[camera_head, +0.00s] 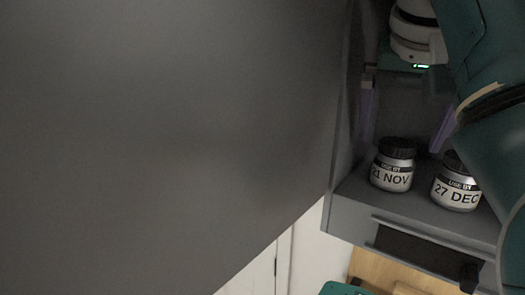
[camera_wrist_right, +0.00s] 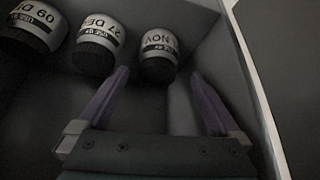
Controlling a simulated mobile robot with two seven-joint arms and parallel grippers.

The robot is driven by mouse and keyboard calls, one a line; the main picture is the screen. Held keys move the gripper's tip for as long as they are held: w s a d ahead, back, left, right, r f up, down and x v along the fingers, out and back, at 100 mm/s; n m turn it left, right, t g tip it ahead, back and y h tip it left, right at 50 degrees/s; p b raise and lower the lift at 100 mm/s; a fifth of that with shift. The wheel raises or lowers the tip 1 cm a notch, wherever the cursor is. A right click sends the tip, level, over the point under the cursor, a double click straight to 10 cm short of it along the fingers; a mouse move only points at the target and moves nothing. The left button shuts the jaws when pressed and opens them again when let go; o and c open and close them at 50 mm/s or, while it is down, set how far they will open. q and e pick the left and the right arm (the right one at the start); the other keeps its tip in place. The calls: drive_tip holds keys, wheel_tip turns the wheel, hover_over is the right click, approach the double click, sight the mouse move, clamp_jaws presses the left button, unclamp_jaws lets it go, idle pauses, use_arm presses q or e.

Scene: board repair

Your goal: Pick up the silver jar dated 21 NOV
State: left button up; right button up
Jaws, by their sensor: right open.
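The silver jar dated 21 NOV (camera_head: 391,174) has a black lid and a white label and stands upright on a grey shelf. It also shows in the right wrist view (camera_wrist_right: 158,48), upside down in the picture, just ahead of the fingertips. My right gripper (camera_head: 406,118) has purple fingers spread open, with nothing held, behind and above this jar in the head view. In the wrist view the gripper (camera_wrist_right: 160,74) is roughly lined up with the jar, one finger towards each side. I cannot tell whether a finger touches it. My left gripper is not in view.
A similar jar dated 27 DEC (camera_head: 457,192) stands close to the right and also shows in the wrist view (camera_wrist_right: 100,40). A third jar (camera_wrist_right: 32,28) shows beyond it there. The shelf (camera_head: 405,208) has a side wall left of the jars. A large grey panel (camera_head: 150,120) fills the head view's left.

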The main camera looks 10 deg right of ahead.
sight(399, 143)
drive_tip(key=x, duration=0.4)
drive_tip(key=shift+w+d, duration=0.1)
drive_tip(key=shift+d, duration=0.2)
drive_tip(key=c, duration=1.5)
